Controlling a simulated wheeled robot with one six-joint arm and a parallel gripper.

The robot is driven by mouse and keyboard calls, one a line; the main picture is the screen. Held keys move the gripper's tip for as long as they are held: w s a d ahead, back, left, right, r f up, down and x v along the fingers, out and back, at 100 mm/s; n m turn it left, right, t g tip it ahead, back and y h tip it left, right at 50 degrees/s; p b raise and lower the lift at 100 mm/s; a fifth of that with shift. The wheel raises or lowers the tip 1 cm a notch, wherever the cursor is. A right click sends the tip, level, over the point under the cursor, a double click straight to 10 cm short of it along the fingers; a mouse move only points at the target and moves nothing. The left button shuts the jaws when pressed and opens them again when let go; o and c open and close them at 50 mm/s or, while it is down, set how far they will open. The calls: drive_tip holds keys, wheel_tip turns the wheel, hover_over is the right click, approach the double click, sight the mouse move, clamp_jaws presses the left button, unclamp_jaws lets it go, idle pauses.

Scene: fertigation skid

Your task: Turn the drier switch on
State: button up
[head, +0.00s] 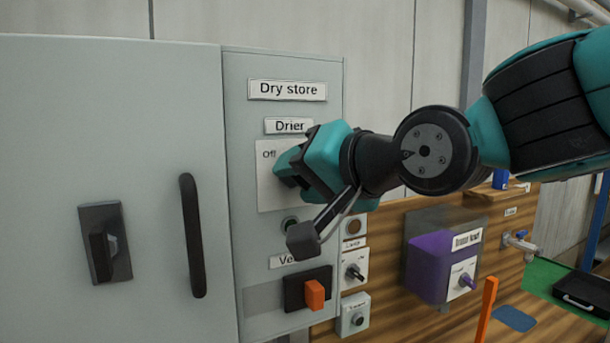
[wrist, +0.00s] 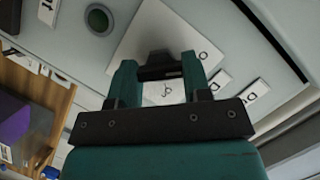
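The drier switch sits on a white plate (head: 267,190) under the "Drier" label (head: 289,126) on the grey cabinet. The plate's "Off" mark shows at its upper left in the head view. My gripper (head: 284,170) is at the plate and hides the switch there. In the wrist view, the black switch handle (wrist: 160,72) lies between the two teal fingertips of my gripper (wrist: 160,80) and fills the gap, appearing to touch both. Which mark the handle points to I cannot tell.
Below the plate are a round dark green button (head: 290,225) and an orange switch (head: 315,294). A door handle (head: 193,236) and a latch (head: 105,243) are on the left. A purple box (head: 428,266) and small control boxes stand right, on a wooden panel.

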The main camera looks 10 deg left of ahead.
drive_tip(key=shift+f+b, duration=0.1)
drive_tip(key=shift+b, duration=0.45)
drive_tip(key=m+b, duration=0.1)
drive_tip(key=b, duration=0.1)
drive_tip(key=m+y+b, duration=0.1)
drive_tip(key=b, duration=0.1)
drive_tip(key=shift+w+d+f+y, duration=0.1)
drive_tip(key=shift+f+y, duration=0.15)
drive_tip(key=shift+y, duration=0.05)
drive_tip(key=m+y+b, duration=0.2)
drive_tip(key=m+b, duration=0.3)
drive_tip(key=m+t+y+b, duration=0.1)
drive_tip(key=m+b, duration=0.2)
drive_tip(key=m, duration=0.1)
drive_tip(key=shift+m, duration=0.3)
drive_tip(key=shift+m+t+y+b, duration=0.15)
drive_tip(key=shift+m+t+b, duration=0.55)
drive_tip(key=shift+m, duration=0.65)
drive_tip(key=shift+m+t+y+b, duration=0.15)
drive_tip(key=shift+m+t+b, duration=0.55)
drive_tip(key=shift+m, duration=0.65)
drive_tip(key=o, duration=0.8)
drive_tip(key=shift+o, duration=0.6)
